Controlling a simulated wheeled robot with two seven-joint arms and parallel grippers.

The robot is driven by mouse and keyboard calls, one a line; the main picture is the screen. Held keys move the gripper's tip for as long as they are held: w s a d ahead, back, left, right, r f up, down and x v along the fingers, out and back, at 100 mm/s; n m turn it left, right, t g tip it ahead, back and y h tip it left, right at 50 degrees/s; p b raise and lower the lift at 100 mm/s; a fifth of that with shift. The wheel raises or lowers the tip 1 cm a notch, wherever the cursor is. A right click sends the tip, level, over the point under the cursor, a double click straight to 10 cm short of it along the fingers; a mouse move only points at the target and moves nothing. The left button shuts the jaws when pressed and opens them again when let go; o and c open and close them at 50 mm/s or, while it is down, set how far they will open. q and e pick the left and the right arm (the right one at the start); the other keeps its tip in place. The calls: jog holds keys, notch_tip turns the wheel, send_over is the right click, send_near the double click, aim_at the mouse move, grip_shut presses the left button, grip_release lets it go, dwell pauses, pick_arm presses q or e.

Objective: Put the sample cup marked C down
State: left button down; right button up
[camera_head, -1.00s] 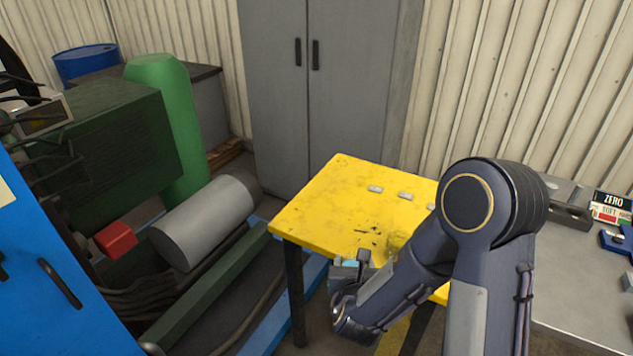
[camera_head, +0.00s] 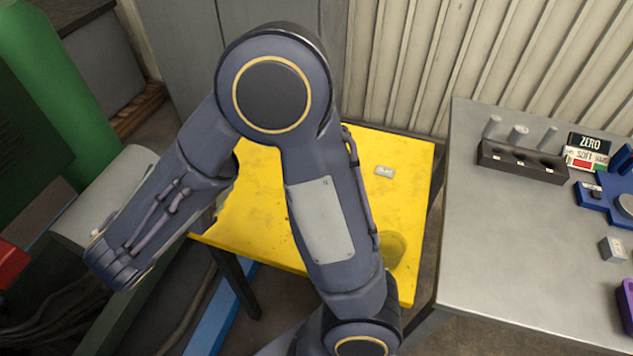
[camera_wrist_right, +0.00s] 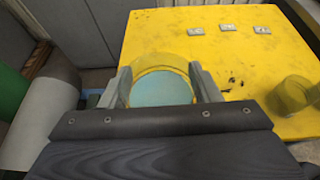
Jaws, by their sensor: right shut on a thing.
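My right gripper (camera_wrist_right: 160,80) is shut on a clear cup (camera_wrist_right: 162,62) with a pale teal disc or contents in it, seen in the right wrist view. No letter shows on the cup, so I cannot read its mark. The cup is near the front left edge of the yellow table (camera_wrist_right: 225,65); I cannot tell its height. Three small labels (camera_wrist_right: 228,27) lie toward the table's far side; one label (camera_head: 384,171) shows in the head view. My right arm hides the held cup there. My left gripper is not in view.
Another clear cup (camera_wrist_right: 296,92) stands on the table's right part; it also shows in the head view (camera_head: 389,250). A grey bench (camera_head: 490,240) with a dark holder (camera_head: 520,160) is at right. A grey cylinder (camera_wrist_right: 45,110) lies left. The table's middle is clear.

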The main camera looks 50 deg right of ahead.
jog(key=s, duration=0.1)
jog(key=s+a+m+g, duration=0.1)
jog(key=s, duration=0.1)
jog(key=shift+s+a+r+h, duration=0.2)
jog(key=shift+s+r+h, duration=0.05)
jog(key=shift+r+h, duration=0.1)
jog(key=w+d+f, duration=0.2)
jog(key=d+f, duration=0.1)
jog(key=w+d+f, duration=0.6)
jog(key=d, duration=0.1)
jog(key=shift+w+d, duration=0.1)
jog(key=shift+w, duration=0.05)
jog(key=shift+w+d+f, duration=0.1)
jog(key=shift+d+f, duration=0.05)
jog(key=shift+f, duration=0.15)
jog(key=shift+w+d+f, duration=0.1)
jog(key=shift+f, duration=0.55)
jog(key=shift+w+d+f, duration=0.1)
jog(key=shift+f, duration=1)
jog(key=shift+b, duration=0.3)
jog(key=shift+f, duration=0.25)
jog(key=o, duration=1)
jog(key=shift+r, duration=0.1)
